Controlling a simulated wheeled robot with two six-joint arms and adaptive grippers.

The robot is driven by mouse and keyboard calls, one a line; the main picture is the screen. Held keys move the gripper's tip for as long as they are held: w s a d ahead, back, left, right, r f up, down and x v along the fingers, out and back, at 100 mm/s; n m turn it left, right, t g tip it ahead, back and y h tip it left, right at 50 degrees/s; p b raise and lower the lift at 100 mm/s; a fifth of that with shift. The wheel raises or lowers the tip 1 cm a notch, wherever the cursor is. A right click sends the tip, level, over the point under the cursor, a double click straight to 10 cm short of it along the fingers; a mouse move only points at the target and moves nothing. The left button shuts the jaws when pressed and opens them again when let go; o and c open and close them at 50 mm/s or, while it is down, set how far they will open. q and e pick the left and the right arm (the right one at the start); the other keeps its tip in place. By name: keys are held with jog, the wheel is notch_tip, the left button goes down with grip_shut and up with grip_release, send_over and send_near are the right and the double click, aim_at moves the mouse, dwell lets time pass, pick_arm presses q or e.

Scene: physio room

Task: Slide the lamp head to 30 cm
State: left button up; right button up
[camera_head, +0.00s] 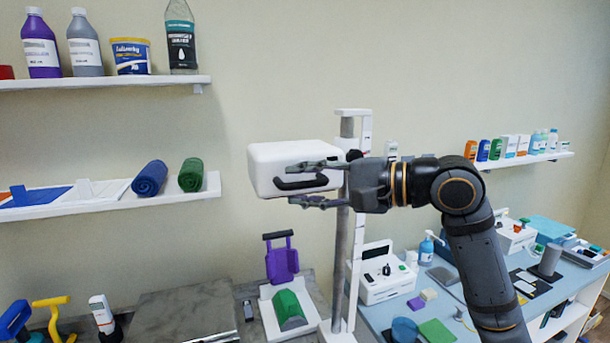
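The lamp head is a white rounded box (268,158) on a grey upright post (339,240). A dark curved handle (300,184) shows on its front. A pale strip (355,262) runs along the post; I cannot read any scale on it. My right gripper (305,183) comes in from the right in front of the lamp head. Its two fingers are apart, one above and one below the handle, with gaps visible. It hides the right side of the lamp head and part of the post. My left gripper is not in view.
Shelves with bottles (41,48) and rolled towels (150,178) are on the left wall. A purple and green device (284,268) stands below the lamp head. A blue table (385,315) with a white machine (386,275) is at right. The wall space above is clear.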

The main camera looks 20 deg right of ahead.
grip_shut()
jog(key=shift+f, duration=0.1)
dwell(0.4)
notch_tip(320, 180, down, 30)
jog(key=b, duration=2.2)
jog(key=shift+f, duration=0.25)
grip_release()
